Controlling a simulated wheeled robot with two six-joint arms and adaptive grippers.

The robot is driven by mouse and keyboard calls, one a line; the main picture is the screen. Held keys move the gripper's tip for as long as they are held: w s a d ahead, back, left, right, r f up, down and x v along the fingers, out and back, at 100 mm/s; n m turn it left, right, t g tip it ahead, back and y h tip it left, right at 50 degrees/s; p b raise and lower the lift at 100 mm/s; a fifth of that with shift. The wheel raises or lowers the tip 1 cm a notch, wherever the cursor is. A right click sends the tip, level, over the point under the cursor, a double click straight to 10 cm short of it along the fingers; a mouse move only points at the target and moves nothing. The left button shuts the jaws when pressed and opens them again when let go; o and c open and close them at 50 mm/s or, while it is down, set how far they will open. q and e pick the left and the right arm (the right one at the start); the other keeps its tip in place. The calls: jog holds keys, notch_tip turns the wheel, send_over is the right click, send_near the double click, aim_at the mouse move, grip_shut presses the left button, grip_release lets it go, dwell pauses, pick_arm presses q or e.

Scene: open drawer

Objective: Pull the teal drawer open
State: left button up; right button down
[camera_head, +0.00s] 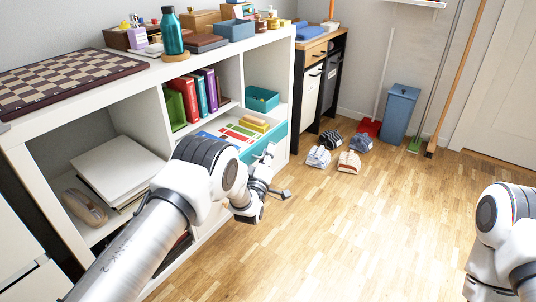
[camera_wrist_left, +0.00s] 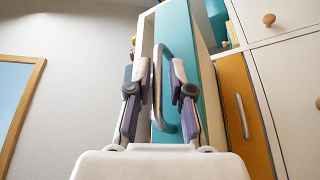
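The teal drawer (camera_head: 249,154) is in the lower right compartment of the white shelf unit. Papers and yellow blocks show inside, over its front. My left gripper (camera_head: 272,178) is just in front of the drawer front; my arm hides part of that front. In the left wrist view the teal front (camera_wrist_left: 177,28) has a bar handle (camera_wrist_left: 160,62).
The white shelf unit (camera_head: 268,50) holds books, a chessboard (camera_head: 62,80) and a teal bottle (camera_head: 171,32) on top. Shoes (camera_head: 349,162) lie on the floor past its far end, near a blue bin (camera_head: 399,112). The wooden floor (camera_head: 360,230) before the drawer is clear.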

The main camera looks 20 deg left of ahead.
pick_arm(q)
jog(key=v, duration=1.2)
jog(key=s+a+f+m+g, duration=0.1)
jog(key=s+a+f+g, duration=0.15)
jog(key=s+f, duration=0.3)
jog(key=s+a+f+m+g+y, duration=0.1)
jog(key=s+a+f+g, duration=0.1)
jog(key=s+f+g, duration=0.3)
jog(key=s+a+f+m+g, duration=0.1)
jog(key=s+a+f+g, duration=0.15)
jog(key=s+f, duration=0.4)
jog(key=s+d+f+m+g+h+p, duration=0.2)
jog(key=s+m+g, duration=0.65)
jog(key=s, duration=1.65)
notch_tip(320, 180, up, 37)
jog(key=g+y+p, duration=0.1)
jog(key=g+p, duration=0.1)
jog(key=p, duration=3.5)
jog(key=shift+f, duration=0.15)
